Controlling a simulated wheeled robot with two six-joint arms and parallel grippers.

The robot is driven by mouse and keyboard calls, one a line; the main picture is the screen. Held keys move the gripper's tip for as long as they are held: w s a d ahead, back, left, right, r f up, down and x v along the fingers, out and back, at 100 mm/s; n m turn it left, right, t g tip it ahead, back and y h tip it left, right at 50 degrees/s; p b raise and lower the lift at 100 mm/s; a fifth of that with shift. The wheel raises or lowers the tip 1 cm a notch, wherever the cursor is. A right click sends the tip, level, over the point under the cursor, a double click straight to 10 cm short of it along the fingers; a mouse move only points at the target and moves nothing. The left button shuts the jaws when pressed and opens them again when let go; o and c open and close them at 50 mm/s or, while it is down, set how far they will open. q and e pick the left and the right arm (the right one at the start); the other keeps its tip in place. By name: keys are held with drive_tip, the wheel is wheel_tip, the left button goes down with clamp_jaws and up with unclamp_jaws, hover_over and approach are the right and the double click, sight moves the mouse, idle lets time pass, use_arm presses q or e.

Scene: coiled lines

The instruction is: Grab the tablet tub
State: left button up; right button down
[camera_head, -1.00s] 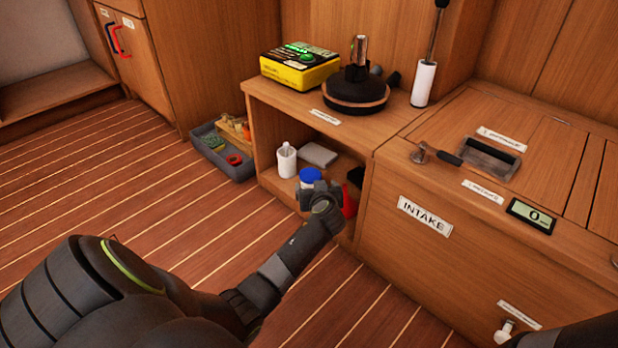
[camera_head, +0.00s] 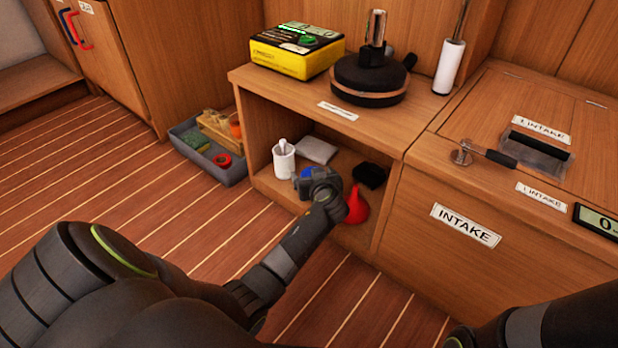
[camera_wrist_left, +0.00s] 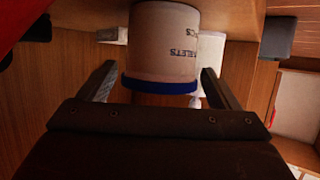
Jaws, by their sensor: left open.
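The tablet tub is a white cylinder with a blue lid, on the lower shelf of the wooden cabinet. In the head view only a bit of its blue lid (camera_head: 306,172) shows behind my left gripper (camera_head: 308,184). In the left wrist view the tub (camera_wrist_left: 165,40) appears upside down, with "TABLETS" lettering and the blue lid rim towards me. My left gripper (camera_wrist_left: 158,72) is open there, with one finger on each side of the tub. Whether the fingers touch it is unclear. My right arm shows at the lower right of the head view, its gripper out of sight.
A grey bin (camera_head: 226,173) stands on the floor to the left.

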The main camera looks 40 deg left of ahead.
use_arm(q)
drive_tip(key=shift+w, duration=0.15)
drive_tip(key=c, duration=1)
drive_tip(key=shift+r, duration=0.15)
